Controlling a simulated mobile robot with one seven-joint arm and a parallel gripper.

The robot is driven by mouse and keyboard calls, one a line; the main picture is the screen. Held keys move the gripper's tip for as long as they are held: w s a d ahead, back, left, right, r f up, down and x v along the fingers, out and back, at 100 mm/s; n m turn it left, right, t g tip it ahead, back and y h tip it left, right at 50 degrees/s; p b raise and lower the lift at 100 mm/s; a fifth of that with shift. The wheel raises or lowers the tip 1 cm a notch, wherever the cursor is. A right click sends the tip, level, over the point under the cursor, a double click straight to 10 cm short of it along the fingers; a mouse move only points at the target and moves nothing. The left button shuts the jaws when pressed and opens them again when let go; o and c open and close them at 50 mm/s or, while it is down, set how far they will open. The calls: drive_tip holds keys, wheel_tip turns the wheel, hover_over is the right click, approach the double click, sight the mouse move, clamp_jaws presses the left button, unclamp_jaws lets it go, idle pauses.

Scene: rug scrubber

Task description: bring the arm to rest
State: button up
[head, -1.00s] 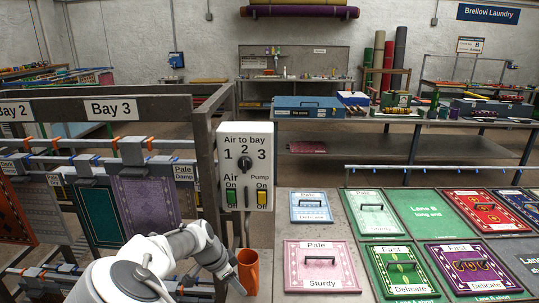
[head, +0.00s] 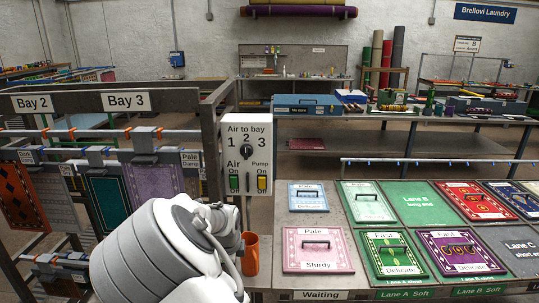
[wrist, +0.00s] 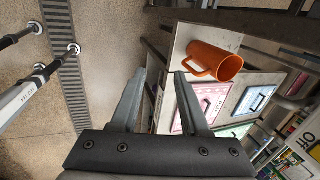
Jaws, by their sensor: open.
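My arm (head: 165,255) is folded up in the lower left of the head view, in front of the rack and left of the orange mug. My gripper (wrist: 160,75) shows in the wrist view with its two fingers spread and nothing between them. My gripper's fingers are hidden in the head view. The orange mug (wrist: 212,60) sits on the end of a pale tabletop, apart from the fingers. It also shows in the head view (head: 251,254), partly behind my arm.
The control box (head: 247,155) with a dial and two switches stands beyond my arm. The rack (head: 105,103) with hanging rugs is at left. A table at right holds several rug panels, including a pink one (head: 318,262).

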drive_tip(key=w+d+r+m+t+y, duration=0.1)
drive_tip(key=w+d+r+m+t, duration=0.25)
drive_tip(key=r+m, duration=0.45)
drive_tip(key=w+d+r+m+t+y, duration=0.1)
drive_tip(key=w+d+r+m+t, duration=0.1)
drive_tip(key=d+r+m, duration=0.45)
drive_tip(key=s+d+r+m+t+h, duration=0.25)
drive_tip(key=s+d+r+m, duration=0.25)
drive_tip(key=d+r+m, duration=0.9)
drive_tip(key=s+d+f+m+g+h, duration=0.2)
drive_tip(key=s+d+m+g, duration=0.15)
drive_tip(key=s+m, duration=1.05)
drive_tip(key=s+a+f+m+g+y, duration=0.1)
drive_tip(key=s+m, duration=0.5)
drive_tip(key=s, duration=0.2)
drive_tip(key=s+a+f+m+g+y, duration=0.1)
drive_tip(key=s+a+f+m, duration=0.1)
drive_tip(key=s+m, duration=0.3)
drive_tip(key=s+b, duration=0.1)
drive_tip(key=s, duration=0.2)
drive_tip(key=shift+a+f+m, duration=0.15)
drive_tip(key=shift+f+m, duration=0.1)
drive_tip(key=shift+m, duration=0.1)
